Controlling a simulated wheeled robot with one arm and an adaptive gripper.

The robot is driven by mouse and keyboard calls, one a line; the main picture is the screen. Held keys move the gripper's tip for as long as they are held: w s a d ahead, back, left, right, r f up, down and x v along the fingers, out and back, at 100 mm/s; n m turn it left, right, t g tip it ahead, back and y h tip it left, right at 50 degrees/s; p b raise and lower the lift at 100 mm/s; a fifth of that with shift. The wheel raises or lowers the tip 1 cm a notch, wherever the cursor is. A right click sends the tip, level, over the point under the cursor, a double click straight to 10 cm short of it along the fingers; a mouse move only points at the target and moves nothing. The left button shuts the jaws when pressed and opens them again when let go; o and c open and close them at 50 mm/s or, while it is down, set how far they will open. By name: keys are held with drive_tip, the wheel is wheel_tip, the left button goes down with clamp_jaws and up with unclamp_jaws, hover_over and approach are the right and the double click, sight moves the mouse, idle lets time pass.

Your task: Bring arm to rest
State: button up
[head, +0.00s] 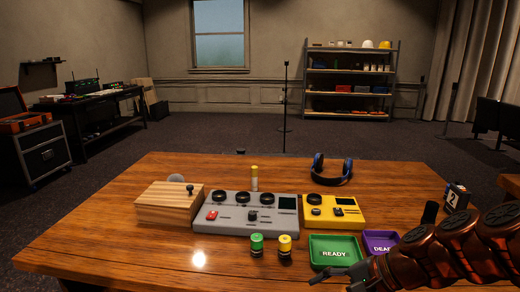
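My arm (447,250), brown and black, reaches in from the right edge low over the front right of the wooden table (110,235). My gripper (335,281) is at its left end, at the bottom edge of the view, in front of the green READY tray (335,262). A dark finger points left; the rest of the gripper is partly cut off or hidden, so its opening is unclear. I see nothing held. The arm covers part of the purple tray (378,241), whose label is partly hidden.
A wooden box (168,205), a grey mixer (240,222) and a yellow device (345,220) stand across the table. Green-topped (257,244) and yellow-topped (285,246) jars stand in front of the mixer. Blue headphones (332,178) lie behind. The front left is clear.

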drive_tip(key=s+a+f+n+g+h+b, duration=0.2)
drive_tip(key=s+f+n+g+h, duration=0.2)
drive_tip(key=s+f+n, duration=0.45)
drive_tip(key=s+d+f+n+g+h+b, duration=0.2)
drive_tip(key=s+d+h, duration=0.35)
drive_tip(key=s, duration=0.55)
wheel_tip(320, 180, up, 24)
drive_tip(key=s+t+p, duration=0.1)
drive_tip(key=p, duration=2.2)
drive_tip(key=shift+d+r+y, duration=0.15)
drive_tip(key=shift+d+y, duration=0.2)
drive_tip(key=shift+y, duration=0.1)
drive_tip(key=shift+s, duration=0.1)
